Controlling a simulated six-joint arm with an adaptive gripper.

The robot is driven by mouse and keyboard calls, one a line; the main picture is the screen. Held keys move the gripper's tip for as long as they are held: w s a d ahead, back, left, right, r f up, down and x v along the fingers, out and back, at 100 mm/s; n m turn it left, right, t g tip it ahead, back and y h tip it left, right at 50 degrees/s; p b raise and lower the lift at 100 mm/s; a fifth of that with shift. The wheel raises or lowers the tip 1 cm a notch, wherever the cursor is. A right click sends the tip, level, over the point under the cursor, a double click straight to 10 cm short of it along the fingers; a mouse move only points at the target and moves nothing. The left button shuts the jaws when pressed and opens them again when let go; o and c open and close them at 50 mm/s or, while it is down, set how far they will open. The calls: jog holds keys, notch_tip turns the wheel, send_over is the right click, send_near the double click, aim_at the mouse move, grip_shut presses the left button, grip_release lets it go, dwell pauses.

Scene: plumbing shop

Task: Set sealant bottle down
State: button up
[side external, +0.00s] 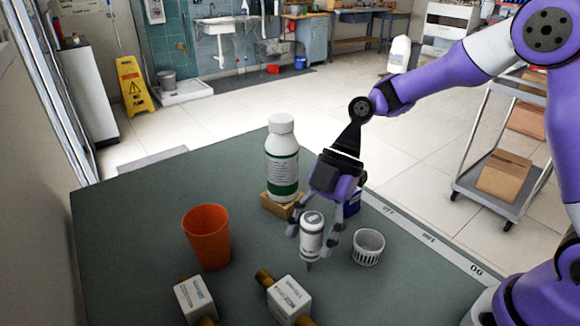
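A small white sealant bottle (312,243) with printed label is between the fingers of my gripper (313,236), near the middle of the green-grey table (130,235). The fingers reach down on both sides of it and appear shut on it. The bottle is close to upright, with a grey round end up and a narrow tip pointing down. The tip is at or just above the table; I cannot tell whether it touches. Part of the bottle's sides is hidden by the fingers.
A large white bottle (282,165) stands on a wooden block (280,206) behind my gripper, beside a blue object (353,203). A slotted white cup (368,248) is close at right. An orange cup (207,238) and two white boxes with brass fittings (288,298) stand left and front.

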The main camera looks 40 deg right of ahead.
jog(key=shift+r, duration=0.1)
jog(key=v, duration=0.7)
jog(key=shift+r, duration=0.15)
jog(key=s+d+r+m+t+h, duration=0.4)
jog(key=s+d+m, duration=0.5)
jog(key=m, duration=1.1)
jog(key=d+t+h, duration=0.1)
jog(key=t+h, duration=0.1)
jog(key=t, duration=0.1)
jog(key=shift+s+m+h, duration=0.3)
jog(key=shift+s, duration=0.05)
